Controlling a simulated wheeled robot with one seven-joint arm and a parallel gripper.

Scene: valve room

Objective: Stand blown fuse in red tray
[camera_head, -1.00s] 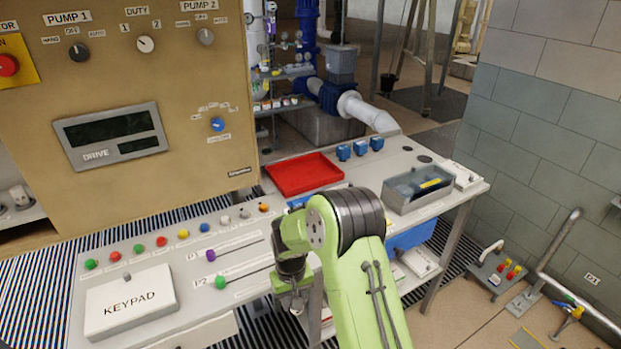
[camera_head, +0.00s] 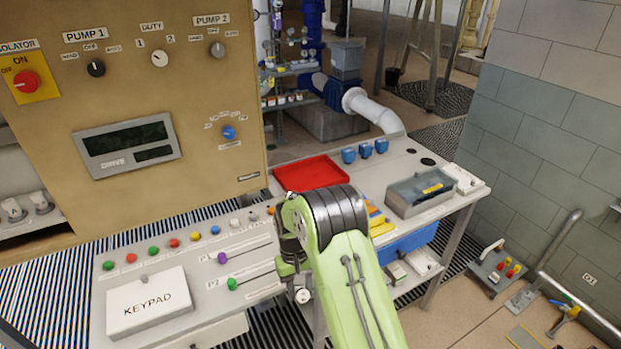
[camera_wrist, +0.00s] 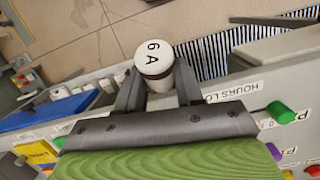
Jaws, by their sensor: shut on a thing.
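My gripper (camera_head: 298,285) is in front of the desk's near edge, below the sliders in the head view. The fuse shows small and pale below the jaws in the head view (camera_head: 303,296). The red tray (camera_head: 282,178) lies flat on the bench top behind my arm. The visible part of the tray looks empty. My arm hides part of the bench beside it.
Three blue blocks (camera_head: 365,150) stand at the bench's back edge, right of the tray. The control panel (camera_head: 180,80) rises behind.

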